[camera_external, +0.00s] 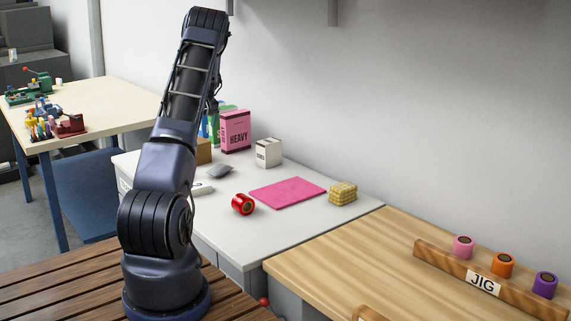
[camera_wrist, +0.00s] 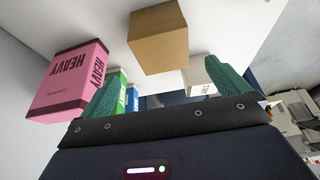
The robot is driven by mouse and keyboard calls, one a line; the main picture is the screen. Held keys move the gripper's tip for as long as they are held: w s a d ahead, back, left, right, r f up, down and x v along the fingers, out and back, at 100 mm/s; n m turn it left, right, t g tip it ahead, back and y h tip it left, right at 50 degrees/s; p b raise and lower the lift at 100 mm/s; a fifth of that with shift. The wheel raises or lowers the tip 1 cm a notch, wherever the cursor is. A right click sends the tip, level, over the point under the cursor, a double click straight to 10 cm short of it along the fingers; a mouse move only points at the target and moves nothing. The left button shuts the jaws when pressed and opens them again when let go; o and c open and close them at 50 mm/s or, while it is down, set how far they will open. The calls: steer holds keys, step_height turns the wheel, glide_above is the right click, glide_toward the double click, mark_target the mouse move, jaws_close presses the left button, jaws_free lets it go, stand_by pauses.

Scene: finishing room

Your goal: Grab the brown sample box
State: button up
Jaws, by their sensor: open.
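The brown sample box (camera_wrist: 158,40) is a plain cardboard-coloured block. In the wrist view it is at the top centre, beyond and between the two teal fingers of my gripper (camera_wrist: 163,66). My gripper is open with nothing held between its fingers. In the external view the brown box (camera_external: 204,151) stands on the white table, mostly hidden behind my arm. My gripper is hidden behind my arm there.
A pink HEAVY box (camera_wrist: 68,82) stands near the brown box, with a green box (camera_wrist: 131,98) close by.

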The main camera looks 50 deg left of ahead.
mark_target(203, 156)
steer(key=shift+s+a+f, duration=0.2)
steer(key=shift+a+f, duration=0.3)
steer(key=shift+f, duration=0.05)
steer(key=shift+x, duration=5.15)
steer(key=shift+w+a, duration=0.1)
steer(key=c, duration=0.9)
